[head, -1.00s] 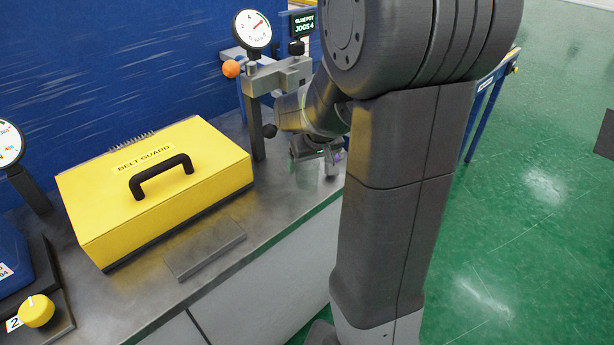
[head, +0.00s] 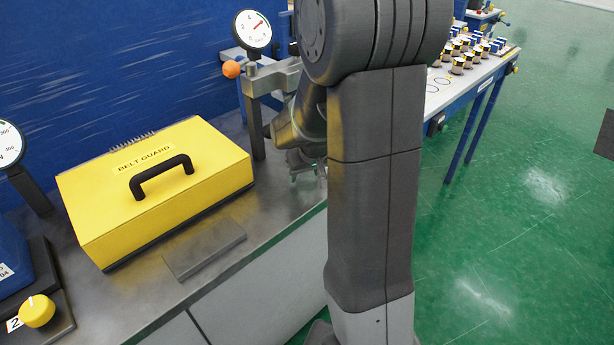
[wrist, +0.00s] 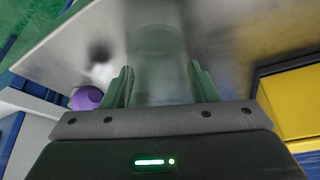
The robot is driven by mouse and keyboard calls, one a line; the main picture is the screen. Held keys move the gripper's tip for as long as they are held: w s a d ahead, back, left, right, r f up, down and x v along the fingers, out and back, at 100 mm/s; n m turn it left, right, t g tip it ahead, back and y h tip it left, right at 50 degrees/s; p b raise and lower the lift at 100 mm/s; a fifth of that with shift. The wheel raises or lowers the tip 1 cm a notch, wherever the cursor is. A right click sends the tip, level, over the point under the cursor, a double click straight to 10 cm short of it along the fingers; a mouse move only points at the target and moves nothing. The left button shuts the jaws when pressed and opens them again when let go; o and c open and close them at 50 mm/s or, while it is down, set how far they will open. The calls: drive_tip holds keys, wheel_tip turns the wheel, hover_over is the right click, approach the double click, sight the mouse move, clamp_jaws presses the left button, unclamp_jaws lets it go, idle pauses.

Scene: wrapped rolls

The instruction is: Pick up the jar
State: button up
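A pale, see-through, upright-sided shape, which looks like the jar (wrist: 160,60), stands between the two green fingers of my gripper (wrist: 160,88) in the wrist view. Its outline is blurred, and its sides lie close to both fingers. I cannot tell whether the fingers touch it. In the head view my gripper (head: 305,160) is low over the back right part of the metal bench (head: 245,285), partly hidden behind my arm. The jar cannot be made out clearly there.
A yellow belt guard box (head: 155,185) with a black handle stands left of my gripper. A gauge stand (head: 254,125) with an orange knob (head: 231,69) is just beside my arm. A purple round thing (wrist: 87,97) shows in the wrist view. A table with several small jars (head: 470,60) stands behind.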

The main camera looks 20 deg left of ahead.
drive_tip(key=shift+c, duration=0.9)
